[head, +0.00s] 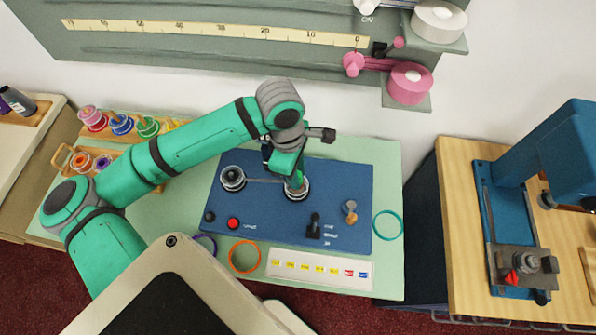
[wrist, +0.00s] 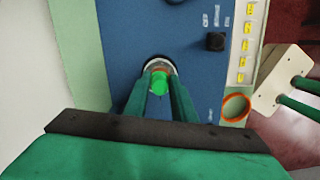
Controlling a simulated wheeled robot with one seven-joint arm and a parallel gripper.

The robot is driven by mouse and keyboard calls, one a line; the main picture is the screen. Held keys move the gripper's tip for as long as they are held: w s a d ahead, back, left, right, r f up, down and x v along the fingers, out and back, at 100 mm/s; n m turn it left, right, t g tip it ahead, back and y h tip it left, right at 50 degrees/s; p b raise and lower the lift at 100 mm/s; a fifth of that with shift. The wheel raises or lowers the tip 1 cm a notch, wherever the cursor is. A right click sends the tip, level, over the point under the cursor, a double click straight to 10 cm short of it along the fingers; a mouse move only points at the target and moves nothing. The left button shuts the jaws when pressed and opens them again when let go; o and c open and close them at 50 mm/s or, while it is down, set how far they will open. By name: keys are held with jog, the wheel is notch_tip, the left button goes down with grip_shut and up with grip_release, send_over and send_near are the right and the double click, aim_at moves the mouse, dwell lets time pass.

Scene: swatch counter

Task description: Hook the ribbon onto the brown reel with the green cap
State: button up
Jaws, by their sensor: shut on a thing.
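My gripper (head: 294,182) reaches down at the right-hand round holder (head: 304,189) of the blue panel (head: 345,180). In the wrist view its two green fingers (wrist: 160,90) are shut on the green cap (wrist: 159,79) of a reel. A thin brownish edge of the reel (wrist: 161,68) shows beyond the cap, inside a pale ring. Most of the reel is hidden by the fingers, so I cannot tell how deep it sits. I cannot make out a ribbon on it. The left-hand holder (head: 232,178) is joined to this one by a thin pale line.
A wooden rack (head: 90,130) of coloured reels stands at the left, partly behind my arm. An orange ring (head: 244,256), a purple ring (head: 206,243) and a teal ring (head: 388,225) lie on the counter. A blue machine (head: 520,185) stands at the right.

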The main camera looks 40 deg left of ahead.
jog(key=shift+s+a+f, duration=0.1)
jog(key=shift+s+f, duration=0.1)
jog(key=shift+f, duration=0.35)
jog(key=shift+f, duration=0.2)
jog(key=o, duration=1.1)
jog(key=shift+w, duration=0.1)
jog(key=shift+r, duration=0.1)
